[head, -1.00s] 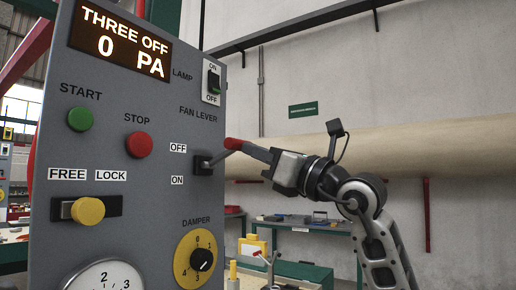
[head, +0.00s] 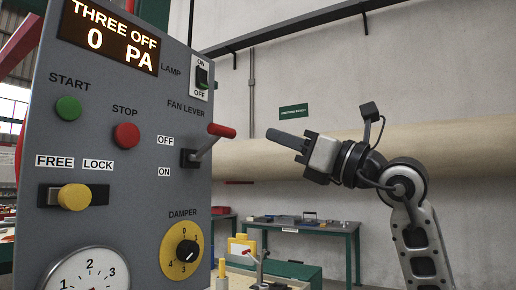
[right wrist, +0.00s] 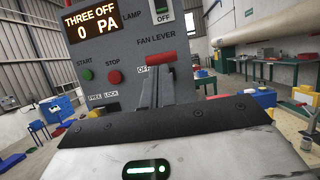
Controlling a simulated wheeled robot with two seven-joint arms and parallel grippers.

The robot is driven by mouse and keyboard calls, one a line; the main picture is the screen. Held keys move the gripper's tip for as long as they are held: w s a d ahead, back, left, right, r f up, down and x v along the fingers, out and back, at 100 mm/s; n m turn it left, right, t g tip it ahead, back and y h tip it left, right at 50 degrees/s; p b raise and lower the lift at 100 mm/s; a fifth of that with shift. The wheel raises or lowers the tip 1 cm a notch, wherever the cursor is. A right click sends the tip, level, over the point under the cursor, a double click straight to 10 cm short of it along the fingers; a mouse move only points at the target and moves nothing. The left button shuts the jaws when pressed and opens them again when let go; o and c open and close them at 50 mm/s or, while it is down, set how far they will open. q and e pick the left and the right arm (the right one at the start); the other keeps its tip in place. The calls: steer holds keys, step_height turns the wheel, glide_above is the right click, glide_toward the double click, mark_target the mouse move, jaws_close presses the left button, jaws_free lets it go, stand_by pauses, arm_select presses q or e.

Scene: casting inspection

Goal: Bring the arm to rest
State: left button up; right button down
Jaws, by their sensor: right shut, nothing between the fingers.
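My right gripper (head: 272,134) is shut and empty, in the air to the right of the grey control panel (head: 130,185). Its closed fingers point left toward the red-tipped fan lever (head: 221,131), with a clear gap between them. The lever sticks out from the panel and tilts up, beside the OFF and ON labels. In the right wrist view the closed fingers (right wrist: 157,85) reach toward the panel, and the lever's red grip (right wrist: 160,60) shows just beyond them. The display (head: 108,36) reads THREE OFF, 0 PA. My left gripper is not in view.
The panel also carries a green START button (head: 68,108), a red STOP button (head: 126,135), a yellow FREE/LOCK knob (head: 74,197), a damper dial (head: 182,251) and a lamp switch (head: 201,76). A green workbench (head: 300,228) stands behind.

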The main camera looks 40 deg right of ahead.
steer(key=v, duration=0.1)
steer(key=b+v, duration=0.1)
steer(key=v, duration=0.3)
steer(key=shift+s+d+r, duration=0.1)
steer(key=shift+s+r, duration=0.1)
steer(key=shift+r, duration=0.1)
